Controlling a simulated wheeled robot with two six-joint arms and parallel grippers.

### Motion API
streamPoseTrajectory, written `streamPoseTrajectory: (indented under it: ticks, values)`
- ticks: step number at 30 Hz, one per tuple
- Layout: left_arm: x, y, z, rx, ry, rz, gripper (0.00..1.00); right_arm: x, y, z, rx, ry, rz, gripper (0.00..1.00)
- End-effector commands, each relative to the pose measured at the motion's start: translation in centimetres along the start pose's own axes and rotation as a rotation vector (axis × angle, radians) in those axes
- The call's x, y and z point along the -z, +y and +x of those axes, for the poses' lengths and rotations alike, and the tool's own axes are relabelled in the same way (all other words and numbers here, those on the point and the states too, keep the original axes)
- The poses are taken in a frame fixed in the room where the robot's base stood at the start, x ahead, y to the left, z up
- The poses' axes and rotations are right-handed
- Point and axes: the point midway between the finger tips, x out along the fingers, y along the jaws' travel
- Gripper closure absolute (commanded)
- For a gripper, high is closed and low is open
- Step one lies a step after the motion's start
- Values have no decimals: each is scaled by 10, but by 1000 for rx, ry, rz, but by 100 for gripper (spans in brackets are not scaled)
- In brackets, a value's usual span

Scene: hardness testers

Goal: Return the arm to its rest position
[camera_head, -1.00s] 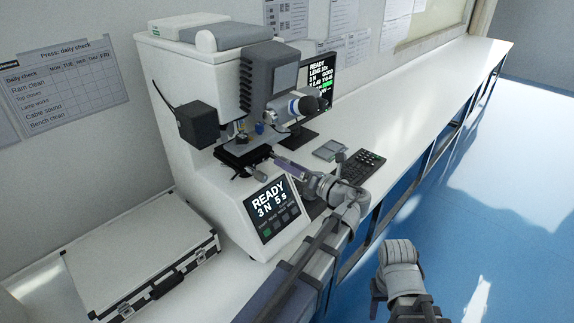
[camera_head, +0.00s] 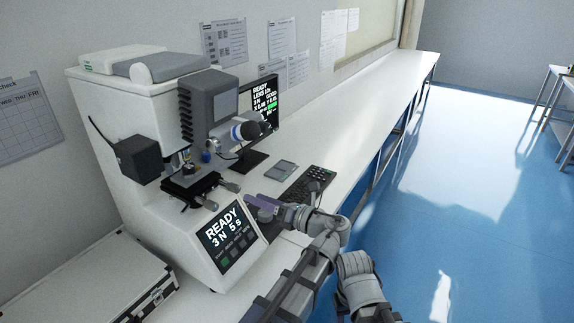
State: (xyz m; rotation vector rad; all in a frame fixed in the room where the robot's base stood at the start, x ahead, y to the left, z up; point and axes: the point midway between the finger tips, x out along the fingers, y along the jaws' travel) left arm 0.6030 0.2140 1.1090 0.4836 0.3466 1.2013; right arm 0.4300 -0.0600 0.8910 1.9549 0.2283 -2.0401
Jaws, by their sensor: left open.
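My left arm comes in from the bottom of the head view. Its gripper (camera_head: 258,207) is open with nothing seen between its fingers, in front of the hardness tester (camera_head: 105,120) and to the right of its stage (camera_head: 190,186). The gripper looks clear of the stage, above the bench beside the lit READY panel (camera_head: 226,238). My right arm shows at the bottom, over the blue floor; its fingers are not visible.
A monitor (camera_head: 262,105), a keyboard (camera_head: 306,186) and a small grey device (camera_head: 280,170) stand on the white bench (camera_head: 365,105) near the left gripper. A case (camera_head: 90,285) lies at bottom left. The floor (camera_head: 470,220) at right is open.

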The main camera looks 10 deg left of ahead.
Motion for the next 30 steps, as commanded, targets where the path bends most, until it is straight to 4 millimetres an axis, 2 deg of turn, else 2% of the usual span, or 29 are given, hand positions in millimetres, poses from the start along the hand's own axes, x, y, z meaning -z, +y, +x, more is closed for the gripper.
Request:
streamPoseTrajectory:
  ticks: [2,5,11,15,18,24,30]
  values:
    - [5,0,3,7,20,-26,39,0,0,0,0,0,0,50]
    - [27,-2,12,33,107,-147,39,0,0,0,0,0,0,50]
    - [110,-12,25,33,483,-648,39,0,0,0,0,0,0,50]
    - [162,-20,15,-85,781,-1027,39,0,0,0,0,0,0,50]
    - [192,-25,0,-228,983,-1273,39,0,0,0,0,0,0,50]
    - [222,-32,-31,-550,1264,-1601,39,0,0,0,0,0,0,50]
    - [233,-35,-56,-840,1430,-1777,39,0,0,0,0,0,0,50]
